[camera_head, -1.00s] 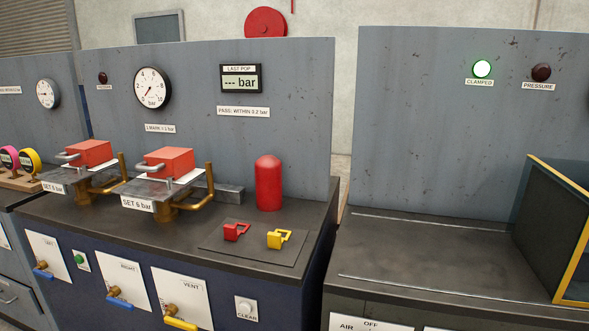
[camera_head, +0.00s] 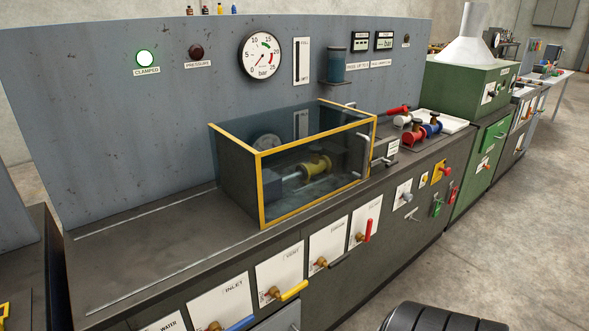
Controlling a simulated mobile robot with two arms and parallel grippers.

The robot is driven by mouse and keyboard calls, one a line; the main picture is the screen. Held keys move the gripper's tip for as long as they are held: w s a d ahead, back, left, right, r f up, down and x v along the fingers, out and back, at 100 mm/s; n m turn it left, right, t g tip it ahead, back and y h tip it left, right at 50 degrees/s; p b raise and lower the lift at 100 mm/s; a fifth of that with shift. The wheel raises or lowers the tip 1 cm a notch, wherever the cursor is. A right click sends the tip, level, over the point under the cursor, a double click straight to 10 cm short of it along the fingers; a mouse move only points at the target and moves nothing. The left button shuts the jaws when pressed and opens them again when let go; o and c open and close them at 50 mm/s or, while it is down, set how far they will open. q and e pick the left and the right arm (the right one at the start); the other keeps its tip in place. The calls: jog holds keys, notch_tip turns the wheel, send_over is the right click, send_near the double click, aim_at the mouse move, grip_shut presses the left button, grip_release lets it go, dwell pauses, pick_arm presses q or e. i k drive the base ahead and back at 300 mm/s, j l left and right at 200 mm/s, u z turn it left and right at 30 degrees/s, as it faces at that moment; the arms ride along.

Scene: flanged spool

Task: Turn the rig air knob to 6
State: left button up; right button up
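I cannot pick out a rig air knob with a readable dial in this view. The rig bench has a front row of white plates: a cut-off water plate (camera_head: 165,324), an inlet plate with a blue lever (camera_head: 241,322), a vent plate with a yellow lever (camera_head: 293,290), and a plate with a red lever (camera_head: 368,230). A small grey knob (camera_head: 407,197) sits on a plate farther right; its marking is too small to read. A round bar gauge (camera_head: 262,55) is on the back panel.
A yellow-edged clear guard box (camera_head: 262,205) stands on the bench over a brass part (camera_head: 315,166). The green clamped lamp (camera_head: 145,58) is lit; the pressure lamp (camera_head: 196,52) is dark. A green cabinet (camera_head: 460,90) stands beyond. The floor (camera_head: 520,240) at right looks clear.

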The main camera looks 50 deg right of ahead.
aim_at(407, 197)
jog(key=z, duration=1.95)
jog(key=i+l, duration=0.3)
jog(key=i+l+u, duration=0.1)
jog(key=i+l, duration=0.15)
jog(key=l, duration=0.3)
jog(key=i+l, duration=0.3)
jog(key=l, duration=0.15)
